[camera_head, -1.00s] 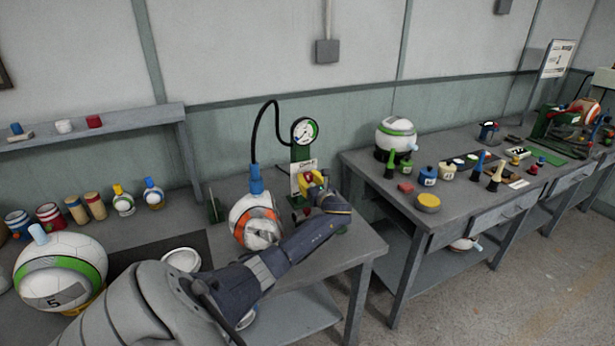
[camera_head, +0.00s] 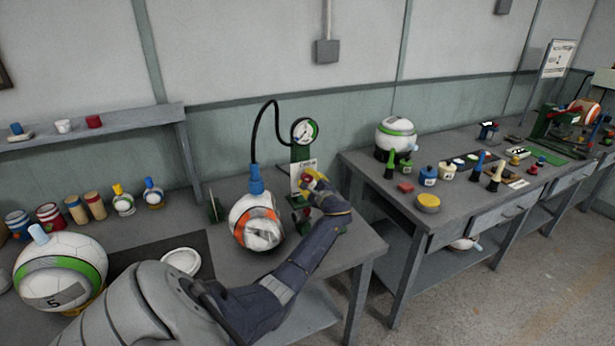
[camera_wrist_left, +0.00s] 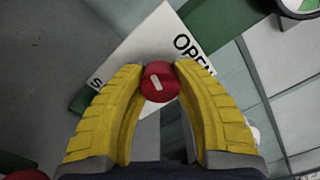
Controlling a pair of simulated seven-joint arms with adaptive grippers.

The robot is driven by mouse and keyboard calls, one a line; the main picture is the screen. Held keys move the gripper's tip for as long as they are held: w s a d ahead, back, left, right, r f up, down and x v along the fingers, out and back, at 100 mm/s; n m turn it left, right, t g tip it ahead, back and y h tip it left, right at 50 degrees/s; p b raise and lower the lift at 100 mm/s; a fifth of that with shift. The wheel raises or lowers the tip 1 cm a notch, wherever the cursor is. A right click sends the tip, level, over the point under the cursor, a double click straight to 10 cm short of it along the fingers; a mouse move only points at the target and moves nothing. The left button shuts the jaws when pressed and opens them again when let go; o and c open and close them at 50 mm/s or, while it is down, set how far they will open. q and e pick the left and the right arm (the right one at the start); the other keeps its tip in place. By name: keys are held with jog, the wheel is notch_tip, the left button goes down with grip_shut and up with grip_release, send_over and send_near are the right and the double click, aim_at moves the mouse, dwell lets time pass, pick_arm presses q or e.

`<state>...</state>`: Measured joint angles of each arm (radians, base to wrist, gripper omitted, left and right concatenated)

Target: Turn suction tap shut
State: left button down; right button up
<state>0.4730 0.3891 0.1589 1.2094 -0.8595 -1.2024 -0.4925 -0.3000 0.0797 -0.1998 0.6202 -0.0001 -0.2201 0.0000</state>
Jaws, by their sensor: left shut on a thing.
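The suction tap is a round red knob (camera_wrist_left: 161,82) with a pale line on its face. It sits in front of a white plate lettered "OPEN" (camera_wrist_left: 150,45), with a second label partly cut off behind my finger. My left gripper (camera_wrist_left: 160,85) has its two yellow fingers closed on the knob's sides. In the head view the left gripper (camera_head: 314,183) is at the green gauge stand (camera_head: 302,152), and the knob (camera_head: 307,178) is mostly hidden by it. The pale line is tilted from upright. My right gripper is not in view.
A white and orange ball (camera_head: 256,222) with a blue fitting (camera_head: 256,180) and black hose (camera_head: 255,130) stands left of the gripper. A dial gauge (camera_head: 305,131) tops the stand. A white ring dish (camera_head: 181,261) and a green-banded ball (camera_head: 62,270) lie further left.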

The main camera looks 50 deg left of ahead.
pick_arm(q)
jog(key=shift+n, duration=1.9)
jog(key=shift+a, duration=0.1)
jog(key=c, duration=0.9)
grip_release()
jog(key=v, duration=1.2)
